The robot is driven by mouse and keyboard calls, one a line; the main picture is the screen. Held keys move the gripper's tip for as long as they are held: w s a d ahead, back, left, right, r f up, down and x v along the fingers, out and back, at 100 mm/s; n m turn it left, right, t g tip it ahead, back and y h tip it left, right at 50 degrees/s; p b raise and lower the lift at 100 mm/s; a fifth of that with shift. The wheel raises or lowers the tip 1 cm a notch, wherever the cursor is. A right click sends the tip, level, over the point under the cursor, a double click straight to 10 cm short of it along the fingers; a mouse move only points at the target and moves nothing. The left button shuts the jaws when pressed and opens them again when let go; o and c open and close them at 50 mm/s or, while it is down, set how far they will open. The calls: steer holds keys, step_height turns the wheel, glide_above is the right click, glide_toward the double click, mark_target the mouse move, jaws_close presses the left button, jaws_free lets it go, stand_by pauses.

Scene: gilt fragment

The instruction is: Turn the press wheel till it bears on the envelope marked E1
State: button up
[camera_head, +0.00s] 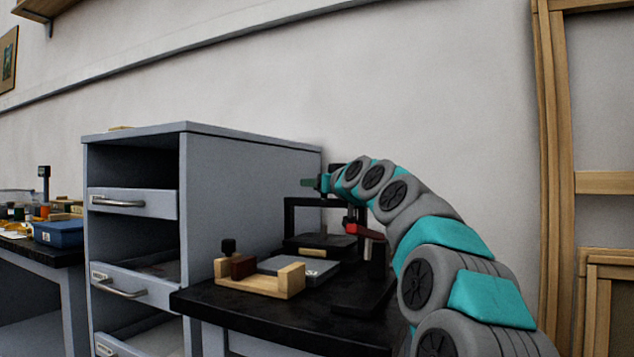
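The press (289,218) is a black frame on the dark bench, beside the grey cabinet. Its dark plate (318,241) sits low in the frame, with a thin tan strip (313,252) at its front edge. I cannot tell if that strip is part of the envelope marked E1, and I cannot read any E1 mark. The press wheel is not clearly seen; my arm and gripper cover the top of the press. My gripper (316,183) is at the top of the press, pointing left. Its fingers are too small to tell open from shut.
A wooden holder (290,283) with a flat grey piece (300,266) and a dark red block (243,267) stands at the bench's front. A red-handled item (365,231) stands right of the press. The grey cabinet (250,190) closely bounds the left; picture frames (590,185) lean right.

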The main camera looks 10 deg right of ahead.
steer(key=shift+f+h, duration=0.1)
steer(key=shift+h, duration=0.2)
steer(key=o, duration=1.4)
steer(key=shift+c, duration=0.2)
steer(key=shift+r, duration=0.2)
steer(key=s+r, duration=0.2)
steer(key=s, duration=0.6)
steer(key=s+r, duration=0.2)
steer(key=s, duration=0.6)
steer(key=shift+r, duration=0.4)
steer(key=shift+d, duration=0.1)
